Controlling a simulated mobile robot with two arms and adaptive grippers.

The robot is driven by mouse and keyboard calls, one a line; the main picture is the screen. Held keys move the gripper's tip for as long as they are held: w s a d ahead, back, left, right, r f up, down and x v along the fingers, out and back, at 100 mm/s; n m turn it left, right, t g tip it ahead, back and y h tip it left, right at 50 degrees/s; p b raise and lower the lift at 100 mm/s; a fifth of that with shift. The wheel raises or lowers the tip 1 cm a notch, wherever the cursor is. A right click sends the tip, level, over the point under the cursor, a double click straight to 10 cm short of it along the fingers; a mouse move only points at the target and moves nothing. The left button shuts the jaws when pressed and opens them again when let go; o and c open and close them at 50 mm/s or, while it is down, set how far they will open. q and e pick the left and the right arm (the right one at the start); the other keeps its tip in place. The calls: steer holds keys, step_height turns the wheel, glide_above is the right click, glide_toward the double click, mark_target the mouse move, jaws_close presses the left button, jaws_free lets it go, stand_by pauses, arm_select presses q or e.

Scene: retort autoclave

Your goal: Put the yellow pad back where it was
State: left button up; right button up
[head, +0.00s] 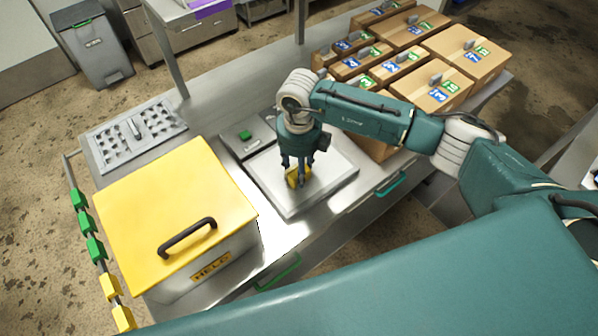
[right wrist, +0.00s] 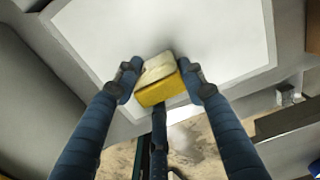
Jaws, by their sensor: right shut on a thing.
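The yellow pad (head: 294,180) is a small block between the fingers of my right gripper (head: 301,178). In the right wrist view the pad (right wrist: 164,91) shows a yellow side and a paler, cream face. The fingers of my right gripper (right wrist: 160,80) are shut on its two sides. The pad is over the pale square plate (head: 327,182) of a scale-like device, near its middle in the head view. I cannot tell whether the pad touches the plate. My left gripper is not in view.
A steel box with a yellow lid (head: 165,205) and black handle stands at the left, marked HELD. A perforated tray (head: 112,141) lies behind it. Several labelled cartons (head: 462,55) fill the bench's right end. Green and yellow clips (head: 95,249) line the left edge.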

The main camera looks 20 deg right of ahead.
steer(key=shift+r, duration=0.5)
step_height(320, 180, up, 18)
steer(key=b, duration=0.6)
steer(key=s+d+f+n+b, duration=0.1)
steer(key=s+n, duration=0.3)
steer(key=n, duration=0.6)
steer(key=s+d+f+n, duration=0.1)
steer(key=s+f+n, duration=0.3)
steer(key=n, duration=0.7)
steer(key=s+d+f+n+b, duration=0.1)
steer(key=s+d+f+n, duration=0.1)
steer(key=s+n, duration=0.4)
steer(key=shift+s+f+n+b, duration=0.1)
steer(key=shift+n+b, duration=0.1)
steer(key=shift+n, duration=1.05)
steer(key=shift+f+n+b, duration=0.1)
steer(key=shift+n+b, duration=0.05)
steer(key=shift+n, duration=1.1)
